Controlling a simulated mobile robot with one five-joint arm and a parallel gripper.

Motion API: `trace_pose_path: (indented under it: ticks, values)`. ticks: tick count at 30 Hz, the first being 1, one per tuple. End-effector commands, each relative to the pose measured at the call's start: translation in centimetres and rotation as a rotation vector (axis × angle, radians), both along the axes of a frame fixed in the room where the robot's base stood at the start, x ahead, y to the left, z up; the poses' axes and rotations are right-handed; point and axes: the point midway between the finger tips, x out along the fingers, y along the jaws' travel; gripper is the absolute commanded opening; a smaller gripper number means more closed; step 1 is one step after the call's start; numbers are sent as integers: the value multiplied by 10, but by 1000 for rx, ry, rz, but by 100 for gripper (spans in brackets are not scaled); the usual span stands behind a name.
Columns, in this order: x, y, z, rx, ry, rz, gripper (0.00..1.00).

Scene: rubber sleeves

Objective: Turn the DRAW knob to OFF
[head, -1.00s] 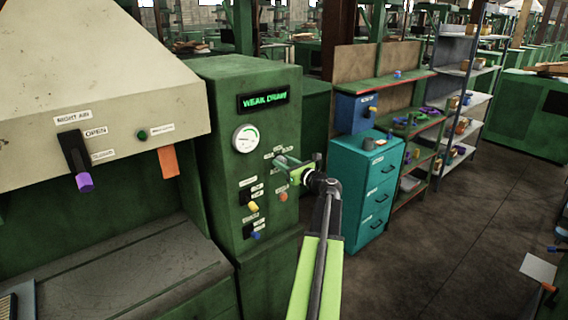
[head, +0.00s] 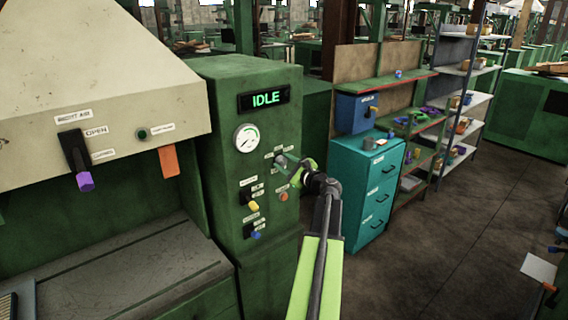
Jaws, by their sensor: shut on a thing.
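The green control cabinet (head: 223,130) stands left of centre in the head view. Its display (head: 265,98) reads IDLE in green letters. A round white gauge (head: 246,138) sits below it. My gripper (head: 285,163) comes from the right and is shut at the upper right of the panel, beside small white labels (head: 268,156) too small to read. It appears to be shut on the DRAW knob, which is mostly hidden by the jaws. The knob's pointing direction cannot be told.
Below the gripper are a yellow-tipped switch (head: 253,206), a blue-tipped switch (head: 256,235) and an orange button (head: 283,197). A cream hood with a purple-tipped lever (head: 85,181) is at left. A teal drawer cabinet (head: 356,200) stands behind my arm. Open floor lies right.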

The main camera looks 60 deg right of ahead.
Motion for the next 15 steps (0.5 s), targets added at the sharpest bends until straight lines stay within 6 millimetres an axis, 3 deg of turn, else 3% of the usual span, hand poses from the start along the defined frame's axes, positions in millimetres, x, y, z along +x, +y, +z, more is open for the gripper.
trace_pose_path:
  ticks: [15]
  values:
    - [0,0,-1,-126,43,-1,0]
